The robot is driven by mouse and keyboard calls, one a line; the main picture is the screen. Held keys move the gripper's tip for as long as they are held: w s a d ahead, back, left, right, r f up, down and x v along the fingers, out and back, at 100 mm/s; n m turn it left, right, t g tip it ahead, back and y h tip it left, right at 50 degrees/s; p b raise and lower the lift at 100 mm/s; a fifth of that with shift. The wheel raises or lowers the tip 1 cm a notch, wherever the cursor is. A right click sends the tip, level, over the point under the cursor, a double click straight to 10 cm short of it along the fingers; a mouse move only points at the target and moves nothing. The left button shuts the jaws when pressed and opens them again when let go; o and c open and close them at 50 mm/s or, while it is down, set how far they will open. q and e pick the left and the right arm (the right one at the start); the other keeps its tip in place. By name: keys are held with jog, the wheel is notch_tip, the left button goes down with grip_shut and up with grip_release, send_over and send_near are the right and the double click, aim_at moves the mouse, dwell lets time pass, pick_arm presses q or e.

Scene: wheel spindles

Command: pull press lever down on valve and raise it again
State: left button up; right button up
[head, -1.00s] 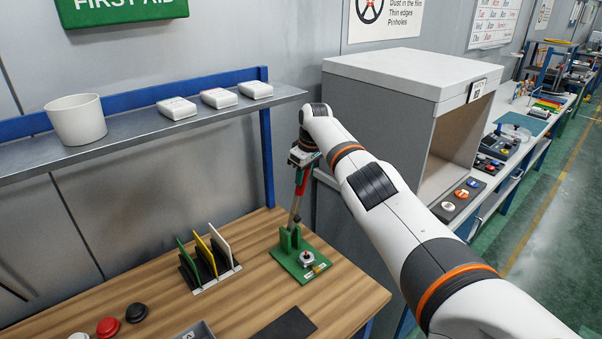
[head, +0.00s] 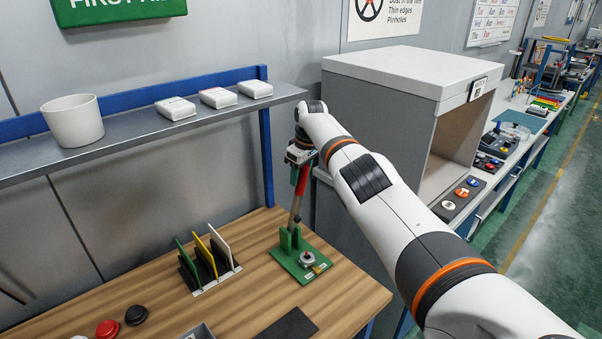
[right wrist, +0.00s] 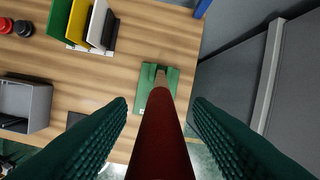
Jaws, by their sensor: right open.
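The valve has a green base (head: 316,271) with upright green brackets, near the right end of the wooden bench; the base also shows in the right wrist view (right wrist: 173,76). Its press lever (head: 301,182) stands nearly upright, a metal rod with a red grip. My right gripper (right wrist: 160,103) is open at the top of the lever. In the right wrist view the red grip (right wrist: 160,145) lies between the two dark green ribbed fingers, with a visible gap on both sides. My left gripper is not in view.
A rack with coloured plates (head: 207,262) stands left of the valve. A metal shelf (head: 150,128) with a white pot and boxes runs above the bench. A grey booth (head: 380,105) stands behind my right arm. A dark pad (head: 285,326) lies at the bench front.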

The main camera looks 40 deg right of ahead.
jog(key=shift+s, duration=0.1)
jog(key=shift+s+d+r, duration=0.1)
jog(key=shift+s+r, duration=0.05)
jog(key=shift+r, duration=0.4)
jog(key=b+v, duration=0.3)
jog(key=v, duration=0.7)
jog(key=shift+r, duration=0.4)
